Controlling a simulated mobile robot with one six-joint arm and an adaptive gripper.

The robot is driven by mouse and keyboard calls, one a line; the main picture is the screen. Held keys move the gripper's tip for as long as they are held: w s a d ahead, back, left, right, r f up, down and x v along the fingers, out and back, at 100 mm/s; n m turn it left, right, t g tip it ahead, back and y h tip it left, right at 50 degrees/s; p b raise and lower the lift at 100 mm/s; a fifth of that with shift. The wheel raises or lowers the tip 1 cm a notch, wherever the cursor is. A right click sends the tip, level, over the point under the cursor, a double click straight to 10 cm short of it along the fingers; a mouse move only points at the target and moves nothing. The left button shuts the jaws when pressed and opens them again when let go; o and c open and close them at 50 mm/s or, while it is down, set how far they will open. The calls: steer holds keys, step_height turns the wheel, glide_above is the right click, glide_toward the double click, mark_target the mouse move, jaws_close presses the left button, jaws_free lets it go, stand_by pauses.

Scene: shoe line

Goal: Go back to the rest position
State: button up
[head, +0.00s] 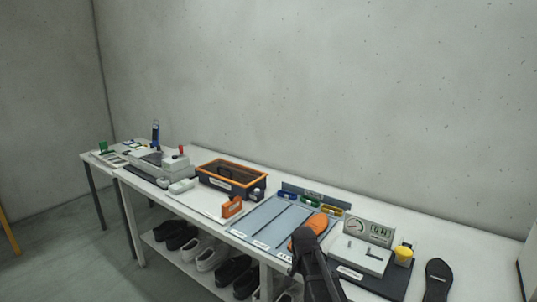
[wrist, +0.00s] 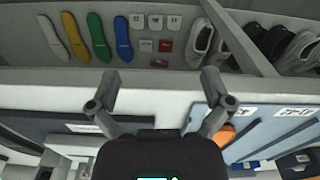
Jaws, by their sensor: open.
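My gripper (wrist: 161,84) is open in the wrist view, with its two fingers wide apart and nothing between them. It points at the front edge of the white table (wrist: 160,83) and the shelf below. In the head view my dark arm (head: 315,272) reaches up over the front of the table and covers part of an orange sole (head: 314,222). The sole lies on the blue-grey mat (head: 262,222). I cannot tell from the head view how far the gripper is above the mat.
Right of the mat stand a gauge device (head: 369,231), a yellow-topped cup (head: 403,254) and a black sole (head: 437,280). An orange-rimmed crate (head: 232,190) stands left. The lower shelf holds several shoes (head: 213,257) and coloured insoles (wrist: 100,38). The floor at left is clear.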

steer(key=s+d+r+n, duration=0.1)
steer(key=s+d+n, duration=0.2)
steer(key=s, duration=0.4)
steer(key=s+d+n+p, duration=0.1)
steer(key=s+d+n, duration=0.2)
steer(key=s, duration=0.5)
steer(key=shift+d+r+p, duration=0.15)
steer(key=shift+r+p, duration=0.15)
steer(key=shift+r, duration=0.05)
stand_by(0.3)
